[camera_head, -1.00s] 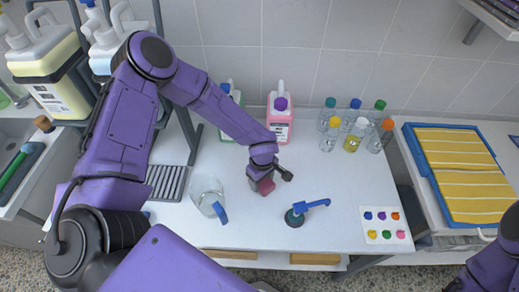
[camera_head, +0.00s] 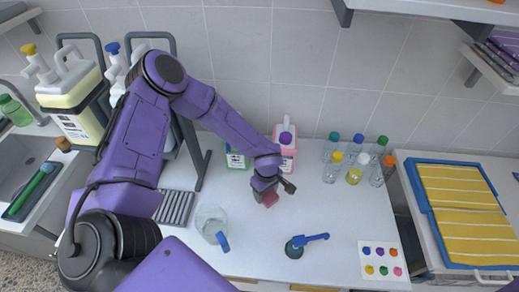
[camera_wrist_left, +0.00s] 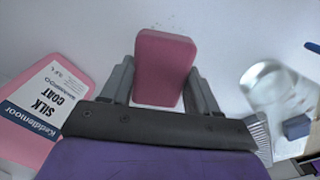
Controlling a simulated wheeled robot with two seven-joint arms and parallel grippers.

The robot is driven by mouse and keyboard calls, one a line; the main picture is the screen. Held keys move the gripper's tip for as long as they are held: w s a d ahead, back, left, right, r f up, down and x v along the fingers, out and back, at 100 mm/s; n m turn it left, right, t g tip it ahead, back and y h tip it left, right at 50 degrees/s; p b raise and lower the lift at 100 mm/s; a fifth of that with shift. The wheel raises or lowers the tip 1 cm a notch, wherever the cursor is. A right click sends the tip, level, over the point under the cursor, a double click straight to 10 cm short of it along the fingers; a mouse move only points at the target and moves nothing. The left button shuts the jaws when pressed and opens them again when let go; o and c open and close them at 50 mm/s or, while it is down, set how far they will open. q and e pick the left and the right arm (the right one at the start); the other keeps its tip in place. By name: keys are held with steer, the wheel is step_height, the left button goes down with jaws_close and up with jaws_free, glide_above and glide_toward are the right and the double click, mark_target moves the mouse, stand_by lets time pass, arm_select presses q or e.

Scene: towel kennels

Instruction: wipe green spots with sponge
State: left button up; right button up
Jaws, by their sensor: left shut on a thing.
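My left gripper (camera_head: 268,190) is shut on a pink sponge (camera_head: 270,199) at or just above the white table (camera_head: 330,215), in front of the pink jug. In the left wrist view the sponge (camera_wrist_left: 164,66) sticks out between the two grey fingers (camera_wrist_left: 160,88). A few tiny faint specks (camera_wrist_left: 172,22) show on the white surface beyond the sponge; their colour is hard to tell. No green spots can be made out in the head view. My right gripper is out of view.
A pink jug (camera_head: 287,158) and a green-labelled jug (camera_head: 236,160) stand behind the gripper. A glass pitcher (camera_head: 211,222) is left, a blue-handled tool (camera_head: 300,245) front right. The middle right is clear.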

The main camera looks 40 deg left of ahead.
arm_select(q)
steer(key=shift+r, duration=1.2)
